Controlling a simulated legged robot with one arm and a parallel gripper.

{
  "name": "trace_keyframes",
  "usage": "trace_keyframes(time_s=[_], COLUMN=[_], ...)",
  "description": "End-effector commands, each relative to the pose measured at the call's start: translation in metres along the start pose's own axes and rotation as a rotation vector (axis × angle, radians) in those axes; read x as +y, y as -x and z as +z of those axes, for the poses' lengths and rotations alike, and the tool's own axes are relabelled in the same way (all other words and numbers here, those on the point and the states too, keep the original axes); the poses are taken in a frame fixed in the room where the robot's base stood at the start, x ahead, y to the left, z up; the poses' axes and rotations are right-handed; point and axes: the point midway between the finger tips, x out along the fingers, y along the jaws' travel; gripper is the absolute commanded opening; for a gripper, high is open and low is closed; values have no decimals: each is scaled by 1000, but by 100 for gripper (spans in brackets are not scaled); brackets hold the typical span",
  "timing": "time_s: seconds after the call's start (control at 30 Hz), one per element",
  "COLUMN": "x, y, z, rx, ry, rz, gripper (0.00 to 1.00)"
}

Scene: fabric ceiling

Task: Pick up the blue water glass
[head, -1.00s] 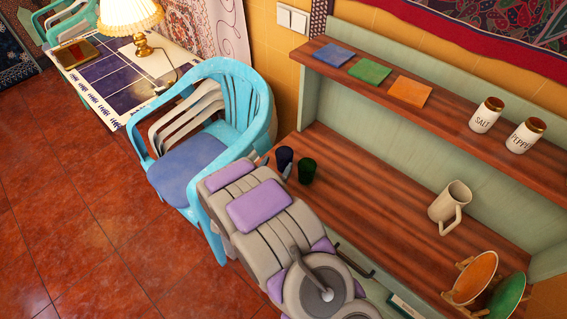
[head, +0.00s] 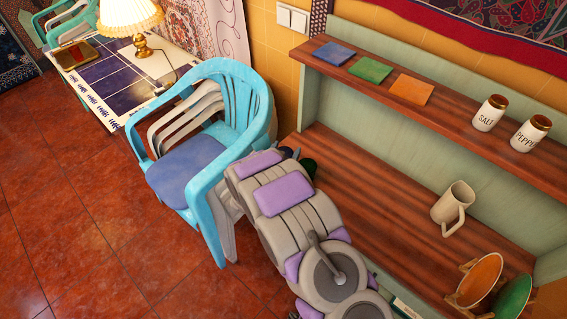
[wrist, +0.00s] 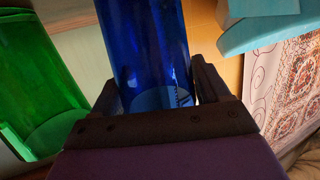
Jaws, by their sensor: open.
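The blue water glass (wrist: 150,45) fills the top middle of the wrist view. It stands between the two dark fingers of my gripper (wrist: 155,85), one on each side, with narrow gaps showing near the fingers. The gripper is open. In the head view my arm covers most of the gripper and the blue glass, so contact cannot be told there. A green glass (wrist: 35,85) is close on the left in the wrist view; part of it (head: 310,167) shows past my arm in the head view.
The wooden counter (head: 390,210) also holds a beige mug (head: 452,205) and plates on stands at the right. A shelf (head: 450,110) with coasters and salt and pepper jars runs above it. A light-blue chair (head: 215,120) stands close to the left of my arm.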

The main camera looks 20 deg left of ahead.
Motion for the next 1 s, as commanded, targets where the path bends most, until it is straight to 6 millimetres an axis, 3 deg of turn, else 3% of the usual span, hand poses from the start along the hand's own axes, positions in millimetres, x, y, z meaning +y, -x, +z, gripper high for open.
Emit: trace_keyframes(time_s=[0.5, 0.8, 1.0], x=[0, 0, 0], y=[0, 1, 4], z=[0, -2, -19], rx=[-1, -1, -1], ry=[0, 0, -1], rz=[0, 0, 0], gripper=[32, 32, 32])
